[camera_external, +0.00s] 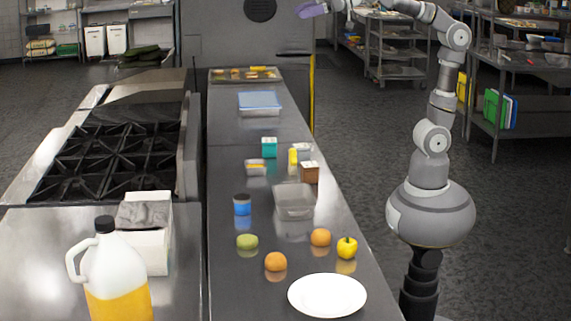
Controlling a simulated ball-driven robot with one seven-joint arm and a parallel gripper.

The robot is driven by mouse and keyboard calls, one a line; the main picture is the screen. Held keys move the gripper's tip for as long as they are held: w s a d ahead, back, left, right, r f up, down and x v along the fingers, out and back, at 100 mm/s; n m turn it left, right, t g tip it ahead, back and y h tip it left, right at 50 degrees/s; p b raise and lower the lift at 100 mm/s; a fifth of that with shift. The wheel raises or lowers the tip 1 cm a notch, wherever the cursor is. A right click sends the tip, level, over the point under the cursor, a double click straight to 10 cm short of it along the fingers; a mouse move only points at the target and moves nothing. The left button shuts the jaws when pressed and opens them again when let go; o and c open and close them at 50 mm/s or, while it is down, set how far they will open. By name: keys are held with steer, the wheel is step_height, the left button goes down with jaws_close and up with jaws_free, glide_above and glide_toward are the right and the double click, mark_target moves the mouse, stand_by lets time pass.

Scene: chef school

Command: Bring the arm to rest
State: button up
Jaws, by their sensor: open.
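My arm rises from its round base at the right of the counter and bends left at the top of the picture. My gripper (313,9) is at the top edge, high above the far part of the counter and well apart from everything on it. It is small here and partly cut off by the frame. I see nothing held in it, and the jaws are open.
A stove (115,160) stands left. Shelving carts (395,50) stand behind my arm.

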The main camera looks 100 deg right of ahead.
steer(key=shift+t, duration=0.4)
steer(key=s+r, duration=0.1)
steer(key=s+d+r, duration=0.1)
steer(key=s+r, duration=0.1)
steer(key=shift+s+d+r, duration=0.1)
steer(key=shift+s+d, duration=0.1)
